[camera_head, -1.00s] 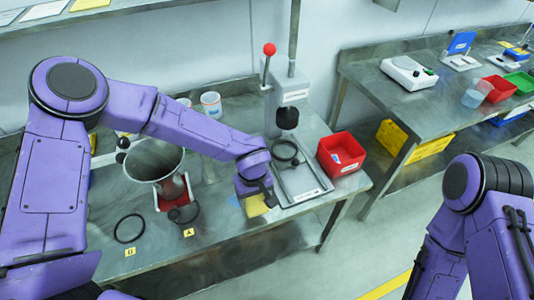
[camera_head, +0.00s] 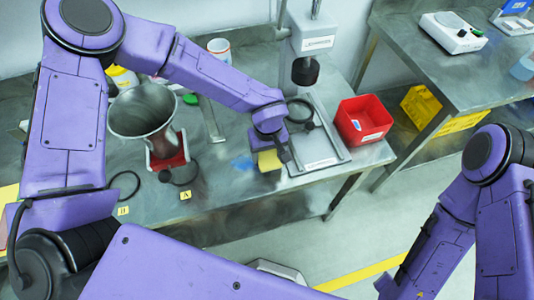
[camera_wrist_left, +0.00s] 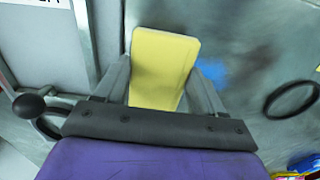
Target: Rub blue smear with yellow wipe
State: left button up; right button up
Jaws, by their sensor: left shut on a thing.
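The yellow wipe (camera_head: 268,160) is held in my left gripper (camera_head: 270,148) over the steel bench, near its front edge. The blue smear (camera_head: 243,163) is a small blurred patch on the bench just left of the wipe. In the left wrist view the wipe (camera_wrist_left: 163,62) stands out between the two fingers of the gripper (camera_wrist_left: 160,85). The smear (camera_wrist_left: 212,70) shows beside the right finger there, partly hidden by it. I cannot tell whether the wipe touches the bench. My right arm is at the right; its gripper is out of view.
A press stand (camera_head: 318,160) is right of the wipe, with a red bin (camera_head: 363,119) beyond it. A metal funnel (camera_head: 143,110) on a red stand is to the left. Black rings and yellow tags A (camera_head: 186,195) and B (camera_head: 123,211) lie near the front edge.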

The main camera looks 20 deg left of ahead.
pick_arm(q)
jog(key=shift+w+f, duration=0.25)
jog(key=shift+w, duration=0.1)
jog(key=shift+s+r, duration=0.4)
jog(key=shift+s, duration=0.2)
jog(key=shift+w+f, duration=0.25)
jog(key=shift+w, duration=0.05)
jog(key=shift+s, duration=0.1)
jog(key=shift+s+f, duration=0.1)
jog(key=shift+f, duration=0.05)
jog(key=shift+f, duration=0.35)
jog(key=shift+f+b, duration=0.3)
jog(key=shift+f, duration=0.05)
